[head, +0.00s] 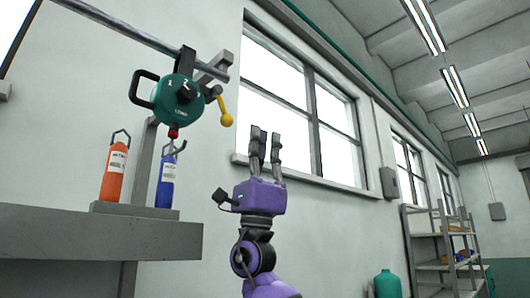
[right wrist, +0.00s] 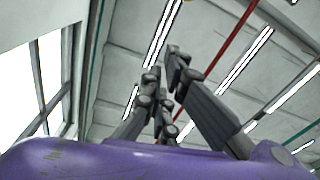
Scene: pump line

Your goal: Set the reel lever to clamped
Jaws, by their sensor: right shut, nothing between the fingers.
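A teal reel (head: 178,102) with a black side handle and a numbered dial hangs from a grey rail at the upper left. A lever with a yellow ball end (head: 226,118) sticks out from its right side and points down. A red knob shows under the reel. My right gripper (head: 265,138) is to the right of the lever and a little lower in the head view, apart from it. Its fingers point up, shut and empty. They also show in the right wrist view (right wrist: 163,78) against the ceiling. My left gripper is out of view.
An orange bottle (head: 115,172) and a blue bottle (head: 166,181) stand below the reel by a grey post, above a grey ledge (head: 90,235). Windows (head: 275,78) line the wall behind my gripper. A shelf rack (head: 440,250) stands far right.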

